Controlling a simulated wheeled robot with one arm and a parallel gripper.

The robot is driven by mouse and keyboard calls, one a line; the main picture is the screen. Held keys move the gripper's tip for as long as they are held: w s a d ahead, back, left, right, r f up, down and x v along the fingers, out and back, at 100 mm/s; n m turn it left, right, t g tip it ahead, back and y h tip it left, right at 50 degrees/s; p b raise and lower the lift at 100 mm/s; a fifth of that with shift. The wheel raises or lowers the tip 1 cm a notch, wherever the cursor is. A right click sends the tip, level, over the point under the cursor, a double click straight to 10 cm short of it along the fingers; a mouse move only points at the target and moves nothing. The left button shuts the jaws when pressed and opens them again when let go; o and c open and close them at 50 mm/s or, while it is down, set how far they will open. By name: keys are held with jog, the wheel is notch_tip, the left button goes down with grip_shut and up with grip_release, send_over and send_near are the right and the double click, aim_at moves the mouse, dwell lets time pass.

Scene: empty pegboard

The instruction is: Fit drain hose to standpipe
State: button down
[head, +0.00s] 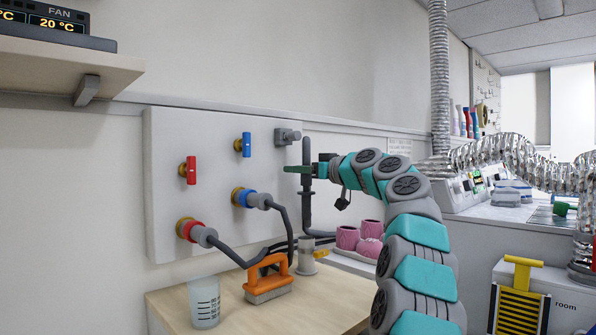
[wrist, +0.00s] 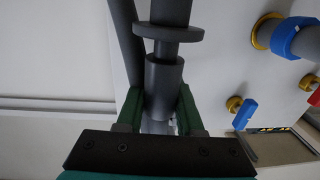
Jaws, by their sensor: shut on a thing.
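My gripper (head: 300,169), with green fingers, is shut on the dark grey drain hose end (wrist: 163,82) in front of the wall. The wrist picture is upside down against the head view. There a narrower grey neck (wrist: 167,48) runs from the held end to the flanged rim of the dark standpipe (wrist: 168,32). The two are in line; I cannot tell how deep the neck sits.
A white panel carries a red tap (head: 188,170), a blue tap (head: 243,145) and two hose connections. An orange brush (head: 267,279) and a measuring beaker (head: 204,303) stand on the wooden counter below.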

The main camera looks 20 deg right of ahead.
jog(key=shift+f+b, duration=1.85)
jog(key=shift+f, duration=0.25)
jog(key=shift+f+b, duration=3.6)
jog(key=shift+b, duration=0.1)
jog(key=shift+c, duration=2.3)
grip_release()
jog(key=shift+s, duration=0.1)
jog(key=shift+b+v, duration=1)
jog(key=shift+v, duration=2.85)
